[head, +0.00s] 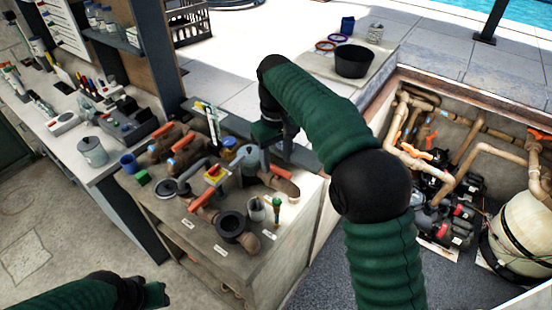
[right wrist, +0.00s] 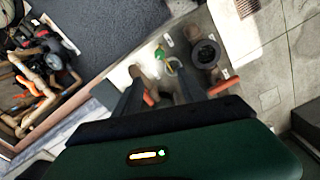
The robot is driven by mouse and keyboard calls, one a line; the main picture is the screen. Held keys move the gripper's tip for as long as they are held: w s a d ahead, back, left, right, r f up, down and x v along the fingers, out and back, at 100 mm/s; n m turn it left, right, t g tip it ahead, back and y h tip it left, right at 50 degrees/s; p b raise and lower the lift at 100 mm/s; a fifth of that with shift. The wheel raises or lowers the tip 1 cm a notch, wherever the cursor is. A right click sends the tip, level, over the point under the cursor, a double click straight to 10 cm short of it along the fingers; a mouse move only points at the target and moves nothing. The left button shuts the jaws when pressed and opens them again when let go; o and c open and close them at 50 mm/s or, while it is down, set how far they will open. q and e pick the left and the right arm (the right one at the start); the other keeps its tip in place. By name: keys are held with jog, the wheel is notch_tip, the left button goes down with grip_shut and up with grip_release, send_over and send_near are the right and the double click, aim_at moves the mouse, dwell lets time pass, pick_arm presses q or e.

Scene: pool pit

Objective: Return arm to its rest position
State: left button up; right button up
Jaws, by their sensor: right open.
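My right arm, in a green ribbed sleeve, crosses the middle of the head view and bends down at the wrist. My right gripper (head: 283,152) points down over the back right part of the workbench (head: 262,262). In the right wrist view my right gripper (right wrist: 160,92) has its two dark fingers apart, with nothing held between them. Pipe fittings on the bench show beyond and between the fingers. My left arm enters low at the left of the head view. My left gripper (head: 155,294) shows only as a small dark and green end, its fingers not clear.
A black bowl (head: 353,61) sits on a mat behind. A pit with pipes and a tank (head: 520,238) lies right. A counter (head: 92,160) stands left.

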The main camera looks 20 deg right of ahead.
dwell(0.4)
jog(key=s+d+f+m+t+b, duration=0.2)
jog(key=s+d+f+m+b, duration=0.1)
jog(key=s+f, duration=1.5)
jog(key=s, duration=0.4)
jog(key=shift+s+d+f+t, duration=0.15)
jog(key=shift+d+f+t, duration=0.05)
jog(key=shift+f+t, duration=0.1)
